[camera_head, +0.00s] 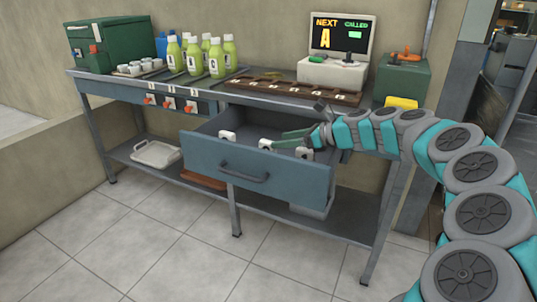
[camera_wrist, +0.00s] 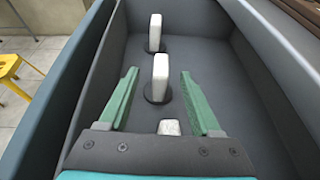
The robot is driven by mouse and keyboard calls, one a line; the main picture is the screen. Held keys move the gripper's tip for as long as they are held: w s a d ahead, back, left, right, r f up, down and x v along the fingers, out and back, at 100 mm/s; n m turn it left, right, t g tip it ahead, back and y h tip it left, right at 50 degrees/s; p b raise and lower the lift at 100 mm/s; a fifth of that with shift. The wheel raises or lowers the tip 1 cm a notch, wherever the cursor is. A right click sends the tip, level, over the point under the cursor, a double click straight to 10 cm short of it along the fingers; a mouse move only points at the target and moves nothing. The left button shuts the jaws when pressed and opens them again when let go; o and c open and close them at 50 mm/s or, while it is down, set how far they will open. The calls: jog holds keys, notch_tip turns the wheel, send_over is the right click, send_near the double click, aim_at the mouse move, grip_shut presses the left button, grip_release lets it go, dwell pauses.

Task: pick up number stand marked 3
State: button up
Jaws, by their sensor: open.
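Three white number stands on dark round bases stand in the open drawer (camera_head: 215,165). In the head view they are a left one (camera_head: 228,136), a middle one (camera_head: 265,144) and a right one (camera_head: 304,154). No number is legible, so I cannot tell which is marked 3. My gripper (camera_head: 280,139) reaches into the drawer from the right, open. In the wrist view, the middle stand (camera_wrist: 160,78) is upright between or just beyond my open fingertips (camera_wrist: 158,76), with gaps on both sides. A farther stand (camera_wrist: 155,33) is behind it; a nearer one (camera_wrist: 169,127) is partly hidden by my gripper's body.
The drawer walls flank my gripper closely. On the counter above are a brown slotted rack (camera_head: 285,91), a screen (camera_head: 340,36), green bottles (camera_head: 217,58), a cup tray (camera_head: 140,69) and green machines (camera_head: 401,78). A yellow stool (camera_wrist: 10,72) shows outside the drawer.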

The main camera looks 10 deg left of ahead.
aim_at(269, 141)
jog(key=shift+x, duration=1.9)
jog(key=shift+w, duration=0.1)
grip_shut()
